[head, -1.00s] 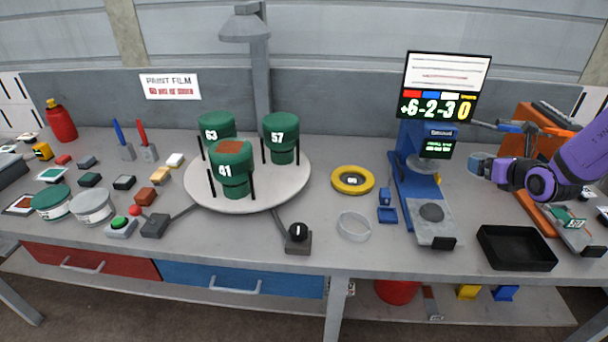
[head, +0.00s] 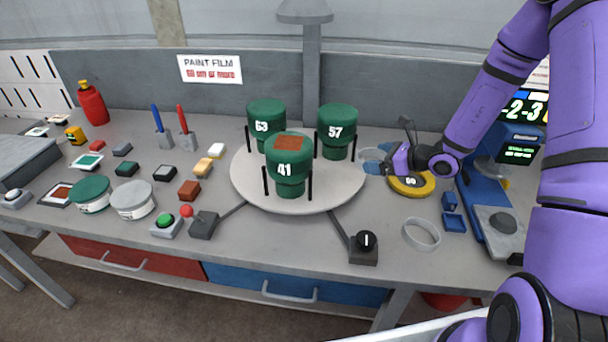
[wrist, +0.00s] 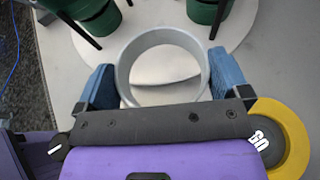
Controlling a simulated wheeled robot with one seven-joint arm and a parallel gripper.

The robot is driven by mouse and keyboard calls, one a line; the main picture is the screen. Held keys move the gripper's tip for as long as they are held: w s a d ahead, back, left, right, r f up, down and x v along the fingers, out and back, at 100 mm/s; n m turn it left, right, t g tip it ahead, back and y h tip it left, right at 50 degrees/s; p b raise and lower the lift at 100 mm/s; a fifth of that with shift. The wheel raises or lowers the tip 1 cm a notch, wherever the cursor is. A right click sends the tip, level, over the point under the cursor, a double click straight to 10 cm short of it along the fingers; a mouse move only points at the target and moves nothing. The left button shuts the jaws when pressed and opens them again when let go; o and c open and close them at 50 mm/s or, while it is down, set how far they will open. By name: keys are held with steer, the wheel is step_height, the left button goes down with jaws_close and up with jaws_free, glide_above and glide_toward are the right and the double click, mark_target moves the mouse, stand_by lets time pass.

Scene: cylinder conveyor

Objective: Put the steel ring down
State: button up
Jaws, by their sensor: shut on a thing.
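The steel ring (wrist: 122,75) is a grey, open ring held between the two blue fingers of my gripper (wrist: 163,82) in the wrist view. The fingers press on its left and right sides. In the head view my gripper (head: 374,161) is at the right edge of the pale round turntable (head: 345,197); the ring is too small to make out clearly there. In the wrist view the turntable (wrist: 235,22) lies beyond the ring. I cannot tell how high the ring is above the surface below.
Green cylinders marked 63 (head: 266,113), 57 (head: 337,117) and 41 (head: 290,187) stand on the turntable between black posts. A yellow ring (head: 411,192) lies just right of my gripper. A pale ring (head: 421,247) lies on clear bench in front. A black knob box (head: 364,256) stands at the front.

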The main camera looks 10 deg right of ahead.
steer(key=s+f+n+g+y, duration=0.1)
steer(key=s+f+n+g, duration=0.1)
steer(key=s, duration=0.2)
glide_above(375, 208)
step_height(375, 208, down, 5)
steer(key=shift+w+r, duration=0.1)
steer(key=shift+d+f, duration=0.1)
steer(key=shift+f, duration=2.65)
steer(key=o, duration=0.6)
steer(key=shift+f, duration=0.1)
